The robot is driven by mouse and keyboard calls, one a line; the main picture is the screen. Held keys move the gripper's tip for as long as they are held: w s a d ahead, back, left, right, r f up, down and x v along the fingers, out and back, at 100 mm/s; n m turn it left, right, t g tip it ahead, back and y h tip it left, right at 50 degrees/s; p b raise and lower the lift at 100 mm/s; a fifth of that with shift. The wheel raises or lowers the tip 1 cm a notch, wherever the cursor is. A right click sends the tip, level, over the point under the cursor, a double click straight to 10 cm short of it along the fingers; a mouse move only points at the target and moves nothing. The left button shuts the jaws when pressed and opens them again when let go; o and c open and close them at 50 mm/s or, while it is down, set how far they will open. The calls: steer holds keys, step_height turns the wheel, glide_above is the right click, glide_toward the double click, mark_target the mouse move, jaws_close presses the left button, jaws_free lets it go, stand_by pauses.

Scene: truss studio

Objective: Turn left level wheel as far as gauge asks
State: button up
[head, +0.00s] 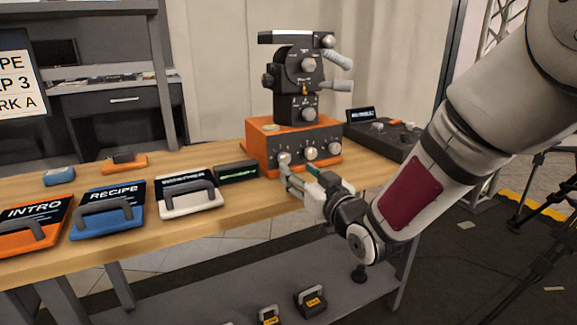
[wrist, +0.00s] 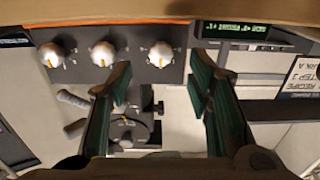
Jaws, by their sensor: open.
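The orange console (head: 262,147) has a dark front panel with three silver wheels in a row. The left level wheel (head: 284,158) is the leftmost in the head view. In the wrist view, which is turned over, it appears as the rightmost wheel (wrist: 160,54), with an orange pointer mark. My gripper (head: 299,170) is at the front of the panel, open. In the wrist view its green-padded fingers (wrist: 161,68) lie on either side of that wheel; contact cannot be told. A small display with green text (head: 237,172) stands left of the console; its text (wrist: 236,29) is unreadable.
The middle wheel (head: 310,153) and right wheel (head: 334,148) are close beside my gripper. A dark projector-like device (head: 300,75) tops the console. White (head: 190,197), blue (head: 107,212) and orange (head: 36,228) handled blocks sit left on the wooden table (head: 190,240). A dark control box (head: 385,135) stands right.

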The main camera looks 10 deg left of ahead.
mark_target(286, 161)
steer(key=b+x, duration=0.1)
steer(key=x, duration=0.5)
steer(key=shift+w+a, duration=0.15)
steer(key=shift+a, duration=0.05)
jaws_close()
